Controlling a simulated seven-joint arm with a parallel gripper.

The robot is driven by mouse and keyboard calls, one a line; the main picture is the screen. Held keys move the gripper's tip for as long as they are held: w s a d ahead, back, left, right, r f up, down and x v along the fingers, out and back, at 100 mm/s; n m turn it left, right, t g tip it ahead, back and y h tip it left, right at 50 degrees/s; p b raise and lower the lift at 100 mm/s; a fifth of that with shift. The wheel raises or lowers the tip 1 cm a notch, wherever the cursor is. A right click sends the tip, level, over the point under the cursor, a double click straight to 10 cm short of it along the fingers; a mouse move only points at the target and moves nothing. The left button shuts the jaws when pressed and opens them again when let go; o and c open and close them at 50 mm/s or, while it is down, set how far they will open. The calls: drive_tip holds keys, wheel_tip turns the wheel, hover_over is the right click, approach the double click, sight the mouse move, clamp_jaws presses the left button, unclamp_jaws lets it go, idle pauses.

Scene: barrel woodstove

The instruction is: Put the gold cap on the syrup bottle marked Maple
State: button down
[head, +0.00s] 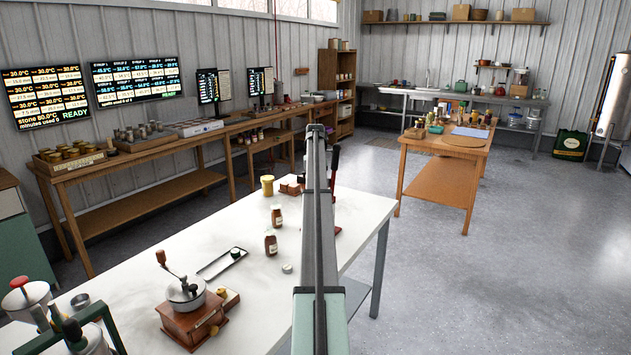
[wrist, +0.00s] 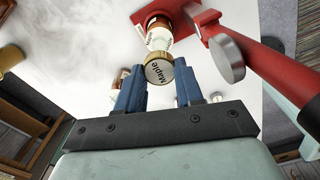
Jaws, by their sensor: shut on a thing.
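In the wrist view, my gripper (wrist: 159,82) is shut on a gold cap (wrist: 158,70), held between the tips of its two blue fingers. In the head view, my arm hides the gripper, cap and this bottle. Two other brown bottles with white labels, one nearer (head: 271,244) and one farther (head: 277,216), stand on the white table.
The red lever tool (wrist: 205,28) with a grey disc (wrist: 227,58) is close right of the cap.

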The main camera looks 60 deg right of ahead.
drive_tip(key=shift+f, duration=2.5)
drive_tip(key=shift+f, duration=0.95)
idle(1.1)
drive_tip(key=shift+c, duration=1.7)
unclamp_jaws()
drive_tip(key=shift+r, duration=0.15)
drive_tip(key=shift+r, duration=3.35)
drive_tip(key=shift+r, duration=0.1)
